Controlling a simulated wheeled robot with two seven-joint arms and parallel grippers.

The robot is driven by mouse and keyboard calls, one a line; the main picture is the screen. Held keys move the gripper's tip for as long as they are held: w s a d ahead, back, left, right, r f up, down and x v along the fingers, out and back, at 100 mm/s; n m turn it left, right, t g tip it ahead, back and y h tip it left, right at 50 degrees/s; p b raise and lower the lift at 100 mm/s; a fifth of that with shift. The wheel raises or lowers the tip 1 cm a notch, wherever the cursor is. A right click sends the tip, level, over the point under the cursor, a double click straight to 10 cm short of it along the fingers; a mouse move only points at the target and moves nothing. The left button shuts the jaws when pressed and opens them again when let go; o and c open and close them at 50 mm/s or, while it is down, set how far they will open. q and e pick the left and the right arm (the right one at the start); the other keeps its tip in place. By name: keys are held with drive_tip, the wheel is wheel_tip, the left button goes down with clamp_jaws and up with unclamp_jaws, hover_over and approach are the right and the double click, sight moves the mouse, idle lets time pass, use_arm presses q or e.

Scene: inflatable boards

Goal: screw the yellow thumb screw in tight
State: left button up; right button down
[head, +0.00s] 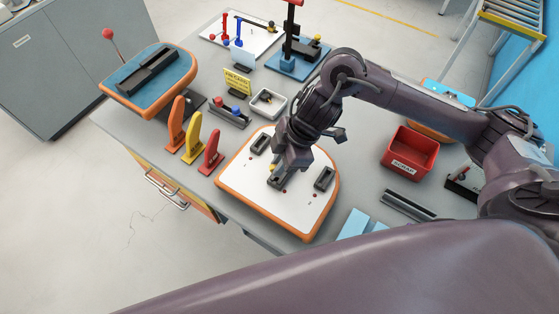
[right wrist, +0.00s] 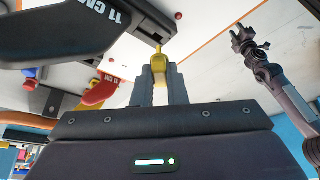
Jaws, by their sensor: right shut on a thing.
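The yellow thumb screw (right wrist: 159,63) is between the fingertips of my right gripper (right wrist: 160,80) in the right wrist view. In the head view my right gripper (head: 276,180) points down over the middle of the white board with the orange rim (head: 235,188), and mostly hides the screw. What looks like my left gripper (right wrist: 245,42) shows small in the right wrist view, away from the screw; its jaws are unclear.
Dark blocks (head: 324,178) sit on the board. Orange, yellow and red upright pieces (head: 193,143) stand to its left. A red bin (head: 410,150) and a dark rail (head: 408,206) lie to the right. A small grey tray (head: 267,103) is behind the board.

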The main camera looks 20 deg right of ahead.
drive_tip(key=shift+p, duration=0.8)
idle(1.0)
drive_tip(key=shift+f+b, duration=0.8)
drive_tip(key=shift+f, duration=0.75)
drive_tip(key=c, duration=1.4)
unclamp_jaws()
drive_tip(key=shift+o, duration=0.2)
drive_tip(key=v, duration=0.8)
drive_tip(key=shift+b, duration=0.35)
drive_tip(key=shift+f, duration=0.1)
